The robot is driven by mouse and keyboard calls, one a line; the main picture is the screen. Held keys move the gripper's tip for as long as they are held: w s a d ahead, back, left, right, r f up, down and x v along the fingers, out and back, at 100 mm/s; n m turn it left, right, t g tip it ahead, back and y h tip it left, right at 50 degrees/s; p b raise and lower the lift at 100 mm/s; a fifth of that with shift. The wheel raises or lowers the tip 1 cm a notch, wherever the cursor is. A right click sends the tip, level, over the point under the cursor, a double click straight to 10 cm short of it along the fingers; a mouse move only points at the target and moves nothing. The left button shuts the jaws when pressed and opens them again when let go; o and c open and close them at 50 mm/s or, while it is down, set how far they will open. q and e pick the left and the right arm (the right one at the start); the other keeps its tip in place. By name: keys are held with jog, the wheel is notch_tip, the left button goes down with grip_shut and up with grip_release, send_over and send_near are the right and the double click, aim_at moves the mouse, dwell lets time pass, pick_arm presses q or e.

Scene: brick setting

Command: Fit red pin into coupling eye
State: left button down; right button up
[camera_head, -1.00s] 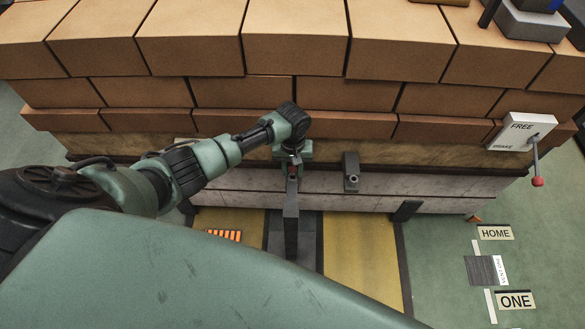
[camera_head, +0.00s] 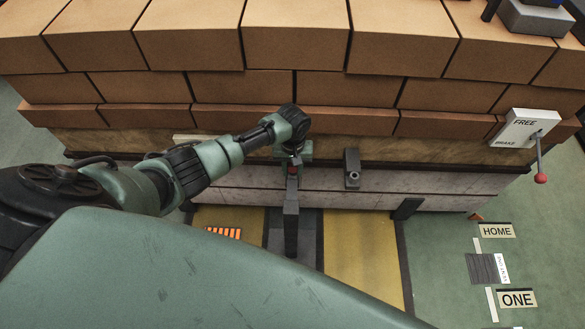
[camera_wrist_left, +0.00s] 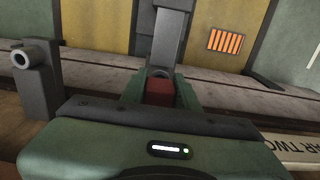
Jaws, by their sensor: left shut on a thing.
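My left gripper (camera_head: 292,160) points down at the side of the brick-laden wagon (camera_head: 440,184). It is shut on the red pin (camera_head: 293,170), of which only a small part shows. In the left wrist view the red pin (camera_wrist_left: 158,91) sits between the dark green fingers. A grey coupling bar (camera_head: 291,222) reaches out from the wagon below the gripper. In the left wrist view the bar (camera_wrist_left: 168,38) has a rounded end, the eye, right beside the pin. I cannot tell whether the pin's tip is inside the eye. My right gripper is out of view.
A grey bracket with a round socket (camera_head: 352,170) stands right of the gripper. Stacked bricks (camera_head: 300,40) rise close behind it. A FREE/BRAKE box (camera_head: 525,130) with a red-knobbed lever is at the right. The floor has yellow plates (camera_head: 360,245) and HOME and ONE signs.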

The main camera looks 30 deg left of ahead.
pick_arm(q)
jog(key=shift+f+b, duration=0.55)
jog(key=shift+f, duration=0.35)
jog(key=c, duration=1)
grip_release()
jog(key=shift+o, duration=0.2)
jog(key=shift+r, duration=0.1)
notch_tip(320, 180, up, 8)
jog(key=shift+f+p, duration=0.15)
jog(key=shift+p, duration=0.45)
jog(key=shift+d, duration=0.1)
